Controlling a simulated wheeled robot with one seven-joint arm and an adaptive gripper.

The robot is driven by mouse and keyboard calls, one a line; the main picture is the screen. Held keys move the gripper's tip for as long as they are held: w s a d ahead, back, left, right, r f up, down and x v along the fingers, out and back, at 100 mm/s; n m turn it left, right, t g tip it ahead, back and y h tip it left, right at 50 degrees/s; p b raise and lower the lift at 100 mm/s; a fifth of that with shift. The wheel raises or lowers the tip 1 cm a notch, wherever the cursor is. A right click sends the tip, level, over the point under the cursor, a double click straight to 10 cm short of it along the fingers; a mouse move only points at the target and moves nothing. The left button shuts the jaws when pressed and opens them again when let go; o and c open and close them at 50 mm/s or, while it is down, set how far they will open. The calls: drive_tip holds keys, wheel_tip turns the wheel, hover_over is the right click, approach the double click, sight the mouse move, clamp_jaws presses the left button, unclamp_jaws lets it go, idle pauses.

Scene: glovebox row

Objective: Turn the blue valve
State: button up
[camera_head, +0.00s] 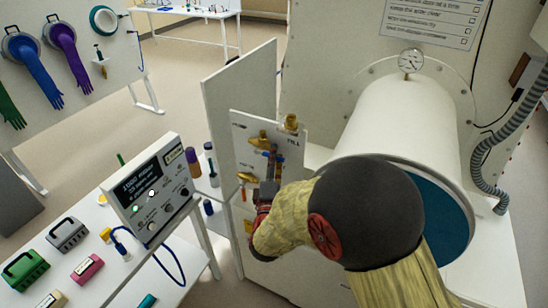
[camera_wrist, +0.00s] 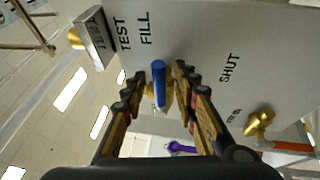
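The blue valve handle (camera_wrist: 159,84) shows in the wrist view, standing out from the white panel on a brass body. In the head view the blue valve (camera_head: 272,155) sits on the upright panel (camera_head: 243,130), just beyond my gripper (camera_head: 270,181). In the wrist view my gripper (camera_wrist: 159,80) is open, with one finger on each side of the blue handle. A gap shows between the handle and each finger; no contact is visible. The panel bears the words TEST, FILL and SHUT.
A brass valve with a red-orange handle (camera_wrist: 290,147) is beside the blue one. A brass fitting (camera_head: 290,123) tops the panel. A display box (camera_head: 152,190) and several small items stand on the left table.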

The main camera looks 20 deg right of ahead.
drive_tip(key=c, duration=0.7)
clamp_jaws()
